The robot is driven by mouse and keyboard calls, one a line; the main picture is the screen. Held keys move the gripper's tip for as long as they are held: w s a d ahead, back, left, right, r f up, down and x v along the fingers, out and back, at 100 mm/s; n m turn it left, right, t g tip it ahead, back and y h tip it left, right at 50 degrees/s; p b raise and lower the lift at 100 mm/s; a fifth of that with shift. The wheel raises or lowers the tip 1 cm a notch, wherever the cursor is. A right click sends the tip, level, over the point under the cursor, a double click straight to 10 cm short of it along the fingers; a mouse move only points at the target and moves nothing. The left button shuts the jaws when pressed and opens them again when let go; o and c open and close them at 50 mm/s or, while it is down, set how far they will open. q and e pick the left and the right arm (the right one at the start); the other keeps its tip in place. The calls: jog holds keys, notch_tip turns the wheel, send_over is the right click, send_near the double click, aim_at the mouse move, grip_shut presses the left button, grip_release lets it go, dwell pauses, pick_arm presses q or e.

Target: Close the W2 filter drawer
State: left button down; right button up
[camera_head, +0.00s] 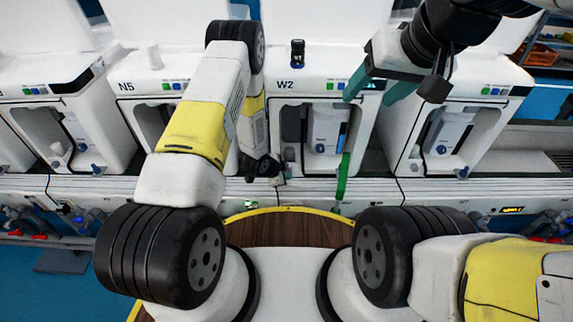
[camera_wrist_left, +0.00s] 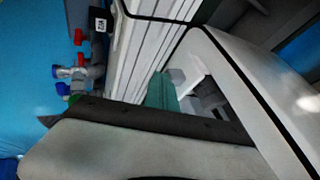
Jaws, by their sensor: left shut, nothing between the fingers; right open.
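The W2 machine (camera_head: 292,84) stands in the middle of the head view. A narrow bright green piece (camera_head: 342,178) juts out low at the right of its front, with a dark lower end; it looks like the filter drawer pulled out. My left gripper (camera_head: 270,168) is low at the left of W2's opening, apart from the green piece. In the left wrist view its teal fingers (camera_wrist_left: 162,92) are together and empty, beside a white housing. My right gripper (camera_head: 372,96) is open and empty in front of W2's upper right, above the green piece.
The N5 machine (camera_head: 125,86) stands left of W2, partly behind my left arm. Another white machine (camera_head: 487,92) stands close on the right. A brown round-edged table top (camera_head: 290,228) lies below. Blue and red valves (camera_head: 40,222) line the lower left.

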pick_arm(q)
jog(key=w, duration=0.3)
jog(key=shift+w+a+r, duration=0.1)
jog(key=shift+w, duration=0.05)
